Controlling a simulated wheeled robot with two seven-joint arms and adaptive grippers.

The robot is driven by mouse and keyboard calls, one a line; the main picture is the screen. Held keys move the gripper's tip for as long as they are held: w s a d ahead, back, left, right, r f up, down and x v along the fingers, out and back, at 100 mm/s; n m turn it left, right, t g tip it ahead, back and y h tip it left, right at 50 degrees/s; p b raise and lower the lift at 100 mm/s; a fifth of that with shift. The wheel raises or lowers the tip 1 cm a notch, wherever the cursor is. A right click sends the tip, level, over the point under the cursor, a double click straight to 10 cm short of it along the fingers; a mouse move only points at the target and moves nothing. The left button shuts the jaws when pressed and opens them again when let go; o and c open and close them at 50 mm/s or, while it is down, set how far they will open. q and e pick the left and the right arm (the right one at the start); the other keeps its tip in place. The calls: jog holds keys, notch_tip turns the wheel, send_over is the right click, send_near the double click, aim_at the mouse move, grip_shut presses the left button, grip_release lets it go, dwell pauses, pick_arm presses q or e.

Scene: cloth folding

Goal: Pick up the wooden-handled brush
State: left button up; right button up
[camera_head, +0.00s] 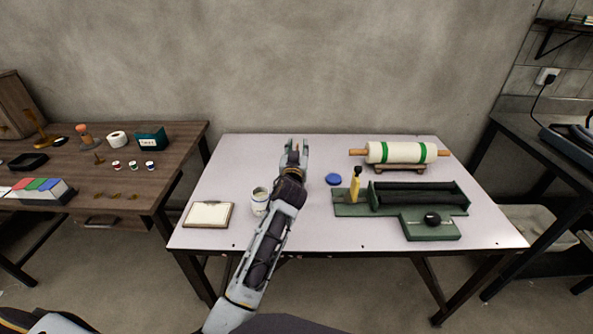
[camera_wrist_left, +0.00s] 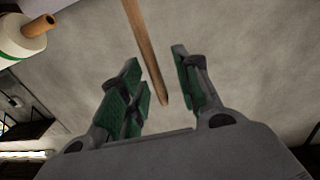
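A slim wooden handle (camera_wrist_left: 146,48) with a rounded end runs down from the top edge in the left wrist view. Its end lies between the fingers of my left gripper (camera_wrist_left: 160,88), with a gap to the finger on the right. The brush's head is out of that view. In the head view my left gripper (camera_head: 297,149) is at the back edge of the light table, fingers pointing away and apart. A small brown piece shows between them, too small to identify. My right gripper is in neither view.
On the light table (camera_head: 310,232) are a white cup (camera_head: 259,208) beside my left arm, a clipboard (camera_head: 208,214), a blue disc (camera_head: 333,179), a yellow-handled tool (camera_head: 354,184), a green tray (camera_head: 432,230) and a white roll (camera_head: 398,153). A dark wooden table (camera_head: 120,185) stands left.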

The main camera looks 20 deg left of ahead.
pick_arm(q)
jog(key=shift+s+r, duration=0.1)
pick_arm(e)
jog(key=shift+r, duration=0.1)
pick_arm(q)
grip_shut()
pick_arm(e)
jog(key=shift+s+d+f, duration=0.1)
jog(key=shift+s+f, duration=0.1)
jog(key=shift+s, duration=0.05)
pick_arm(q)
jog(key=shift+r, duration=0.1)
jog(key=shift+r, duration=0.4)
jog(key=shift+r+p, duration=1.05)
jog(key=shift+r, duration=3.45)
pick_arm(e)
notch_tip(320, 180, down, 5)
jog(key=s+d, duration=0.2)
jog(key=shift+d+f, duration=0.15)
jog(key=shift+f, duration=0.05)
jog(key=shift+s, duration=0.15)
